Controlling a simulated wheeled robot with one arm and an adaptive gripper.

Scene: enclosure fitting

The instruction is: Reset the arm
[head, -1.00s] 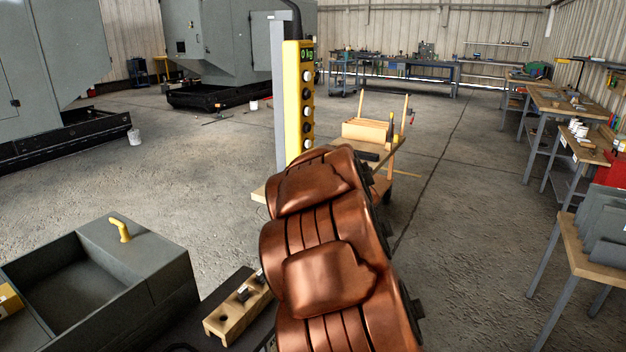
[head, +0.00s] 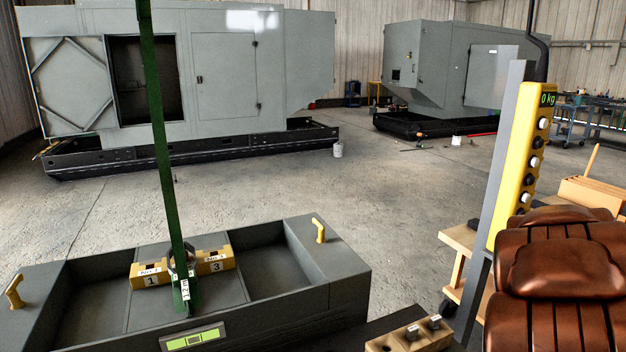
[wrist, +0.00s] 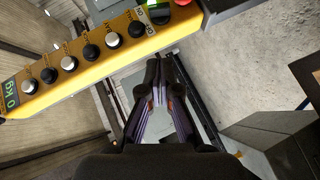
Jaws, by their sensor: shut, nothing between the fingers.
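My gripper (wrist: 162,70) shows in the wrist view, its dark fingers drawn together with nothing held. It is in the air, with the yellow button panel (wrist: 90,55) above and to the left in that view. The gripper itself is not seen in the head view.
A grey tray (head: 345,262) with yellow handles stands at the lower left, holding yellow blocks (head: 215,262) marked 1 and 3. A green upright (head: 165,130) rises from it. A wooden block (head: 410,338) sits at bottom. Grey enclosures (head: 230,75) stand behind open concrete floor.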

